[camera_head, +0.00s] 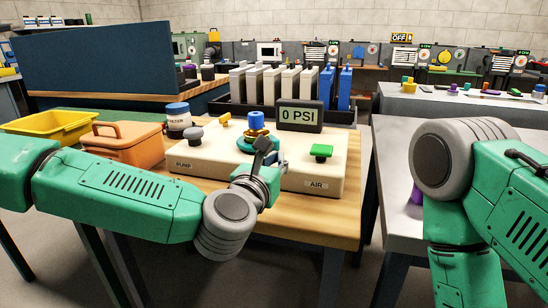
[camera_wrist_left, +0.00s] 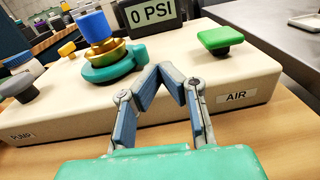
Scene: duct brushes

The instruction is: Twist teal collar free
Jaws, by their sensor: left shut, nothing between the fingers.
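The teal collar (camera_head: 244,145) sits around the base of a brass fitting (camera_head: 257,134) with a blue cap (camera_head: 256,120), on top of the cream panel box (camera_head: 330,176). My right gripper is out of sight; only the right arm shows.
The box also carries a grey knob (camera_head: 194,134), a yellow handle (camera_head: 225,119), a green knob (camera_head: 320,151) and a display (camera_head: 299,116) reading 0 PSI. An orange case (camera_head: 123,137) and yellow bin (camera_head: 48,124) stand left. A dark rack (camera_head: 235,108) is behind.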

